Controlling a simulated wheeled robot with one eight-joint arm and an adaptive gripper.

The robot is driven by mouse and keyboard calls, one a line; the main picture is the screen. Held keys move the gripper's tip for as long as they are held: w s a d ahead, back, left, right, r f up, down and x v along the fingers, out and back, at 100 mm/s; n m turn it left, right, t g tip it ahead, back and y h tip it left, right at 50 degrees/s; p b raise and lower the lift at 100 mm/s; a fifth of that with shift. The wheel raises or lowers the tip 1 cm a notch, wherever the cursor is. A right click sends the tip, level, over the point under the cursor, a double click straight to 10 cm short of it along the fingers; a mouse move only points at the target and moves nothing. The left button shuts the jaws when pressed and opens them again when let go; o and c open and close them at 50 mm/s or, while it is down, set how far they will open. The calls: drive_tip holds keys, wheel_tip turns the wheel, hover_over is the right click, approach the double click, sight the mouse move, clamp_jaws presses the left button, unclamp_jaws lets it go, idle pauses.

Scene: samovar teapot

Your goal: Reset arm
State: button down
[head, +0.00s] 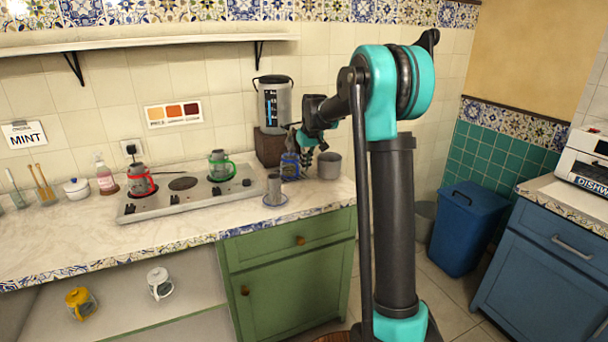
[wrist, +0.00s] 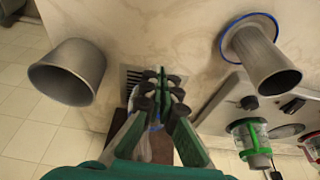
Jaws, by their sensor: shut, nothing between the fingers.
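My gripper (head: 306,160) hangs at the end of my arm over the back right part of the counter, in front of the samovar (head: 275,104). In the wrist view my gripper (wrist: 160,82) has its fingers shut together with nothing held. A grey metal pot (head: 330,165) stands just right of it and also shows at left in the wrist view (wrist: 70,72). A metal cup on a blue-rimmed saucer (head: 273,190) stands in front; the cup also shows in the wrist view (wrist: 264,58). A blue patterned item (head: 290,165) is partly hidden behind my gripper.
A hob (head: 190,192) carries a green-handled teapot (head: 218,165) and a red-handled teapot (head: 140,180). Yellow (head: 80,302) and white (head: 160,283) teapots sit on the lower shelf. A blue bin (head: 468,228) stands on the floor at right. The counter's front left is clear.

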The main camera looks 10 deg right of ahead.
drive_tip(key=s+d+f+m, duration=0.1)
drive_tip(key=s+f, duration=0.3)
drive_tip(key=s, duration=1)
drive_tip(key=s+d+f+m, duration=0.1)
drive_tip(key=s+d+f, duration=0.3)
drive_tip(key=s, duration=1)
drive_tip(key=s+d+f+m+t+h, duration=0.1)
drive_tip(key=s+d+f, duration=0.2)
drive_tip(key=s, duration=1.1)
wheel_tip(320, 180, down, 3)
drive_tip(key=shift+f+m, duration=0.1)
drive_tip(key=shift+m, duration=0.2)
